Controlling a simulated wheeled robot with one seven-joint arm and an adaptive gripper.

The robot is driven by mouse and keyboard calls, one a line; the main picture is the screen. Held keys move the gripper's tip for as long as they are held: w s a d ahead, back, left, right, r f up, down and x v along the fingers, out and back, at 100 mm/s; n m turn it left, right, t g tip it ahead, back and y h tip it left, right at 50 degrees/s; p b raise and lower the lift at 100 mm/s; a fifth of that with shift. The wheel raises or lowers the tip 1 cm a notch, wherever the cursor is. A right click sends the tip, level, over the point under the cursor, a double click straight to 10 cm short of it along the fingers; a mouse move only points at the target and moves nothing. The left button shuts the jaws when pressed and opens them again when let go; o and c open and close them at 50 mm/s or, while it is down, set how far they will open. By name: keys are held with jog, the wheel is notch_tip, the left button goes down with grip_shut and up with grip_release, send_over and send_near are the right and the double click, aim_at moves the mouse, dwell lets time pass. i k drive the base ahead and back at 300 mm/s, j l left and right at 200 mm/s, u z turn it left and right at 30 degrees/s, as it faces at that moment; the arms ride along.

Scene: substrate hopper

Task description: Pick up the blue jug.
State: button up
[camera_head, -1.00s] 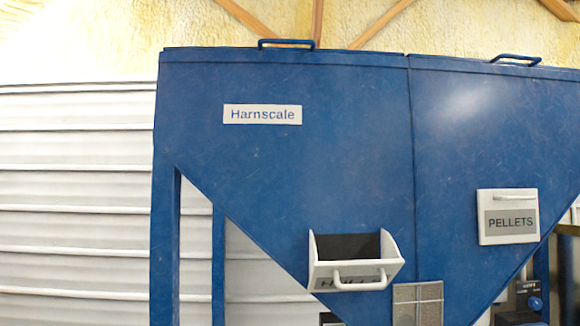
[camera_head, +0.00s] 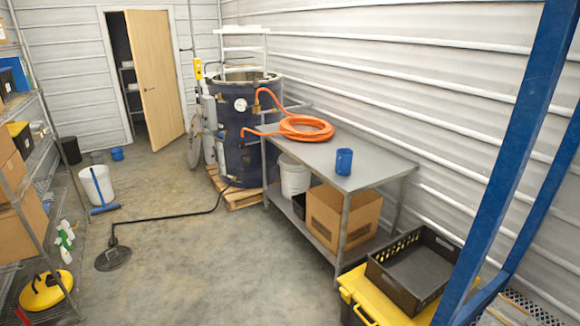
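A small blue vessel (camera_head: 344,162), which looks like the blue jug, stands upright on the grey metal table (camera_head: 368,178) near its front edge. Its handle is too small to make out clearly. Another small blue container (camera_head: 117,154) sits on the floor near the open door at the far left. I cannot tell for certain from this distance which of the two is a jug. My gripper is not in view.
An orange hose (camera_head: 303,127) lies coiled on the table, beside a large dark tank (camera_head: 232,140). A black crate (camera_head: 412,268) on a yellow bin (camera_head: 362,303) and blue posts (camera_head: 515,150) stand at right. A dark cable and disc (camera_head: 113,259) cross the otherwise open floor.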

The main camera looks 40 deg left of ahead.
aim_at(343, 156)
jog(key=u, duration=1)
jog(key=z, duration=0.55)
jog(key=i+j+z, duration=0.85)
jog(key=j+z, duration=0.3)
jog(key=i+j, duration=0.15)
jog(key=j, duration=0.3)
jog(key=i+j+z, duration=0.1)
jog(key=j, duration=0.35)
jog(key=i+j, duration=0.2)
jog(key=j, duration=0.25)
jog(key=i+j, duration=0.1)
jog(key=j, duration=0.35)
jog(key=i+j+z, duration=0.1)
jog(key=j, duration=0.35)
jog(key=i+j, duration=0.15)
jog(key=j, duration=0.3)
jog(key=i+j+z, duration=0.1)
jog(key=j, duration=0.4)
jog(key=i+j, duration=0.15)
jog(key=j, duration=0.3)
